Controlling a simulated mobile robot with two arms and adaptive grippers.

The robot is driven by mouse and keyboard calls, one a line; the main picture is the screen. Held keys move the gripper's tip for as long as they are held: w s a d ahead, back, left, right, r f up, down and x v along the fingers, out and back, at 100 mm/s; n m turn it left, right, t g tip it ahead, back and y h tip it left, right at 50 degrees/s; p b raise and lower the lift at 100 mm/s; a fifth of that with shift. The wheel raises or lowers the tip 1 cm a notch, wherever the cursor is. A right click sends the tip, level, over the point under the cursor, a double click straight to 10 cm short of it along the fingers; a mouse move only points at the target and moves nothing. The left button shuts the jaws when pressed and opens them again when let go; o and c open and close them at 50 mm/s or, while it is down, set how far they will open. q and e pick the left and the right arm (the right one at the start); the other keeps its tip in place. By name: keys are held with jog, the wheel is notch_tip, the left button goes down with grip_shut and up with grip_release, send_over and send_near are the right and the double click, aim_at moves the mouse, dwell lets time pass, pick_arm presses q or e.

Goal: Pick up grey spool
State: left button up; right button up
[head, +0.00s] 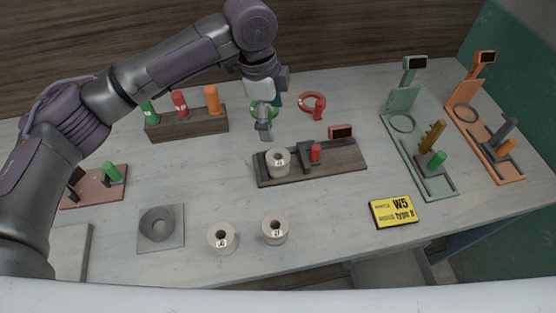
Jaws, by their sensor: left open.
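Three similar pale grey spools show in the head view. One spool (278,161) sits on a dark wooden tray (345,171), left of a grey bracket. Two more stand near the table's front: a left spool (222,238) and a right spool (275,229), each with a small dark label. My left gripper (265,133) hangs pointing down just behind the spool on the tray. It is open and appears to hold nothing; its fingers are seen nearly edge-on. My right gripper is not in view.
A wooden rack (190,127) holds green, red and orange cylinders. A red ring (312,106) lies behind the tray. Green (403,123) and orange (482,140) stands occupy the right. A yellow sign (394,212) and a grey square block (160,241) are near the front.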

aim_at(278, 163)
pick_arm(q)
jog(key=f, duration=0.2)
jog(key=f+p, duration=0.1)
jog(key=f, duration=0.2)
jog(key=d+f, duration=0.1)
jog(key=f, duration=0.2)
jog(key=shift+s+d+f, duration=0.1)
jog(key=shift+s+f, duration=0.1)
jog(key=f+p, duration=0.1)
jog(key=f, duration=0.1)
jog(key=s+f+p, duration=0.1)
jog(key=f, duration=0.1)
jog(key=shift+f, duration=0.4)
jog(key=shift+d+f, duration=0.1)
jog(key=shift+f, duration=0.2)
jog(key=shift+r, duration=0.1)
jog(key=c, duration=1.6)
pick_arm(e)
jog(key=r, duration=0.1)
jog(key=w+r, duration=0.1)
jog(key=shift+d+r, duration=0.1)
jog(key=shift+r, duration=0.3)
pick_arm(q)
jog(key=shift+o, duration=0.2)
